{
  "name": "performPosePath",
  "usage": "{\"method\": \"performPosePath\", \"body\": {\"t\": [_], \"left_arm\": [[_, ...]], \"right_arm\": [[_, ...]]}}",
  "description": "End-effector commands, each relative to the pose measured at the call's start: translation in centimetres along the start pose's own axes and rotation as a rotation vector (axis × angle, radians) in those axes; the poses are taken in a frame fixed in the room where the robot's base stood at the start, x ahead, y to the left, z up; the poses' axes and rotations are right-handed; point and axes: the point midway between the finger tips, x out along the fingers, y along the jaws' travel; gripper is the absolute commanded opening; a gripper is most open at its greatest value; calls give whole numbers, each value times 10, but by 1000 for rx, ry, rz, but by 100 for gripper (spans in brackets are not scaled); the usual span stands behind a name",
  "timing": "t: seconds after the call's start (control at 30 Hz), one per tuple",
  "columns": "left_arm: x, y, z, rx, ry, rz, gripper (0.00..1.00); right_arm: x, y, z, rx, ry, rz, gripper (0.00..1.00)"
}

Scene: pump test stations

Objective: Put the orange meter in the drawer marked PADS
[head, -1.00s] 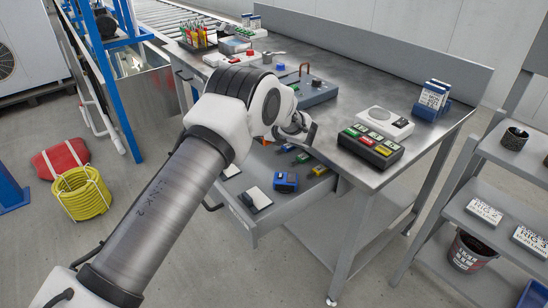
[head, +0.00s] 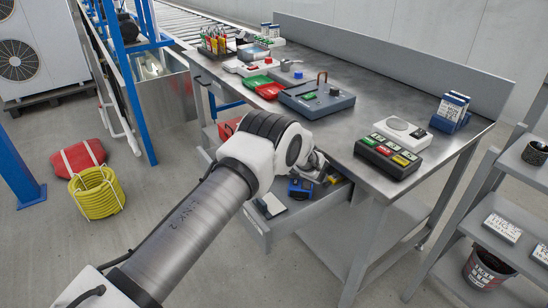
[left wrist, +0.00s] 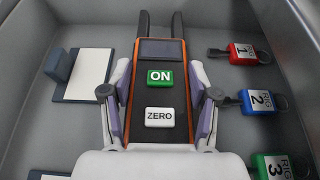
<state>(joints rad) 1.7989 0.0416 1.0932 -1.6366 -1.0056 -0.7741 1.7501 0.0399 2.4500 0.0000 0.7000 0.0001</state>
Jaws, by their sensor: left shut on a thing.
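The orange meter (left wrist: 160,85) shows in the left wrist view, a dark-faced tool with orange edges, a small screen, a green ON button and a white ZERO button. My left gripper (left wrist: 158,95) is shut on its sides. It holds the meter over or inside an open grey drawer (left wrist: 85,30); I cannot tell whether the meter touches the drawer floor. In the head view my left gripper (head: 322,172) reaches down at the open drawer (head: 300,221) under the bench, and the arm hides the meter. No PADS marking is legible. My right gripper is not in view.
The drawer holds a white pad (left wrist: 88,75) on the left and red (left wrist: 243,53), blue (left wrist: 258,101) and green (left wrist: 272,165) tags on the right. A blue item (head: 300,188) lies near the gripper. The bench edge (head: 375,187) overhangs close by.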

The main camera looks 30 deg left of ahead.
Motion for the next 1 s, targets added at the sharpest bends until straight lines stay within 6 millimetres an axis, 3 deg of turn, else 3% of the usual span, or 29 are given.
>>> {"method": "performPosePath", "body": {"t": [0.2, 0.23, 0.3, 0.6, 0.77, 1.0], "left_arm": [[2, 0, -6, 2, 2, 0, 15], [2, 1, -6, 3, 3, 1, 67], [2, 1, -7, 4, 4, 1, 85], [2, 2, -8, 6, 6, 2, 85], [-7, 1, 10, 6, 6, 1, 85], [-69, 0, 6, 6, 2, -2, 85]], "right_arm": [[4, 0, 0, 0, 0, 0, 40], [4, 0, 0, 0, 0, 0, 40], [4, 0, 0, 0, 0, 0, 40], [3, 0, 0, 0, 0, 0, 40], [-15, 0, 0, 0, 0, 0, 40], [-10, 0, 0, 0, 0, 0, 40]]}}
